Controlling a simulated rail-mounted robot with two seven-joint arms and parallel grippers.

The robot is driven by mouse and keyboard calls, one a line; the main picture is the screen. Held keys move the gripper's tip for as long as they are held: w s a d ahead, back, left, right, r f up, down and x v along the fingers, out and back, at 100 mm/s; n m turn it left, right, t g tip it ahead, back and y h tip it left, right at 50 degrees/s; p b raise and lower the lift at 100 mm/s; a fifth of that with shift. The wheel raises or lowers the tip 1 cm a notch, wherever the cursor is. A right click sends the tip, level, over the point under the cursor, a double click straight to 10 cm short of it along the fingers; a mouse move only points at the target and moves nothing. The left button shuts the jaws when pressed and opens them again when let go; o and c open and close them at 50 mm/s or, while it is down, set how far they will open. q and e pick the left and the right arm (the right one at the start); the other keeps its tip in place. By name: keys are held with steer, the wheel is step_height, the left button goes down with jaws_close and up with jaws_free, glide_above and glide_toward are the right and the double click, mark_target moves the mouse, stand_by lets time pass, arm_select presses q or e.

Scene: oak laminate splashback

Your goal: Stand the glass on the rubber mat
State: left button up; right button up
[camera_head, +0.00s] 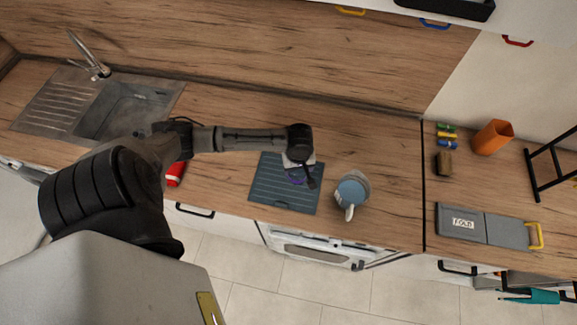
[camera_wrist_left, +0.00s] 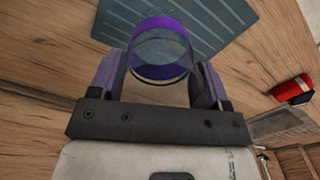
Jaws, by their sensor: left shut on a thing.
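The rubber mat (camera_head: 268,190) is a dark grey-blue ribbed rectangle on the wooden counter. It also shows behind the glass in the left wrist view (camera_wrist_left: 222,18). My left gripper (camera_head: 301,177) is over the mat's right part. In the left wrist view my left gripper (camera_wrist_left: 160,72) has its purple fingers on both sides of a clear glass (camera_wrist_left: 160,52) and is shut on it. In the head view the glass is mostly hidden by the gripper. I cannot tell whether its base touches the mat. My right gripper is not in view.
A blue jug (camera_head: 352,190) stands close to the mat's right side. A red can (camera_head: 175,173) lies left of the mat, near the sink (camera_head: 112,110). An orange cup (camera_head: 493,137) and a grey box (camera_head: 461,222) are further right. Counter between can and mat is clear.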

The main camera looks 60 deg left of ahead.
mark_target(297, 173)
arm_select(q)
steer(key=shift+s+a+f+p, duration=0.1)
steer(key=shift+s+a+f, duration=0.15)
steer(key=shift+a+f, duration=0.7)
steer(key=shift+s+a+f+p, duration=0.2)
steer(key=shift+a+f, duration=0.4)
steer(key=shift+f, duration=0.7)
steer(key=shift+s+a+f+p, duration=0.1)
steer(key=shift+s+a+f, duration=0.15)
steer(key=shift+a+f, duration=0.7)
steer(key=shift+d+f, duration=0.2)
steer(key=shift+f, duration=0.1)
steer(key=o, duration=1.3)
